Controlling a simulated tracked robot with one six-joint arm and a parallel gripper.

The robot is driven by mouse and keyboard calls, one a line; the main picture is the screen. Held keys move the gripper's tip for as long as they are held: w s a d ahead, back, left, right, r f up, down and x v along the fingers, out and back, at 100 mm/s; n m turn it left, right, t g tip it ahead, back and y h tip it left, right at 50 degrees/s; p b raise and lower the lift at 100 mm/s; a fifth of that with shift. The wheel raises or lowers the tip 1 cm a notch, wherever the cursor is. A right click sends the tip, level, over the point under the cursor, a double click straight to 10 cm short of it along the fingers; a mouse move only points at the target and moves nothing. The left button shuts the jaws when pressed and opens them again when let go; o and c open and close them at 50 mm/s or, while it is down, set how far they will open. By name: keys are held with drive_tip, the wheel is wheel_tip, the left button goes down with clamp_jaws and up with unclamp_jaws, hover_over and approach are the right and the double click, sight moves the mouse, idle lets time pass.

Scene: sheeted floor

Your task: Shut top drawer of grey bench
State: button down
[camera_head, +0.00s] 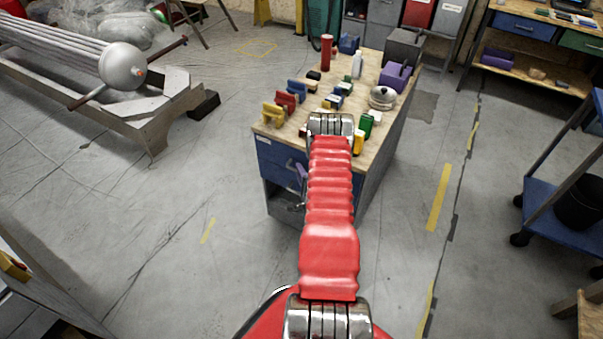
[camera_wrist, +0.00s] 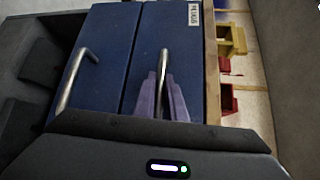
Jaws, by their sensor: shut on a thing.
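The grey bench (camera_head: 372,160) with a wooden top stands in the middle of the head view, with blue drawer fronts on its near face. In the wrist view the bench lies sideways. Its top drawer (camera_wrist: 190,60) is the blue front with a white label, beside the wooden edge. The purple fingers of my gripper (camera_wrist: 163,95) are shut on the metal bar handle (camera_wrist: 164,62) of this drawer. The gripper shows only partly in the head view, behind my arm. The top drawer front looks close to the bench edge; any small gap is hard to judge.
A lower blue drawer (camera_wrist: 98,65) with its own handle sits beside the top one. The bench top holds several coloured blocks, a red cylinder (camera_head: 326,52) and a metal pot (camera_head: 382,97). A blue trolley (camera_head: 555,210) stands right.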

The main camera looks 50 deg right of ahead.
drive_tip(key=shift+s+d+f, duration=0.1)
drive_tip(key=shift+d+f, duration=0.05)
drive_tip(key=c, duration=2.1)
unclamp_jaws()
drive_tip(key=shift+o, duration=1.4)
drive_tip(key=v, duration=1.3)
drive_tip(key=shift+s+a, duration=0.25)
drive_tip(key=shift+s, duration=0.05)
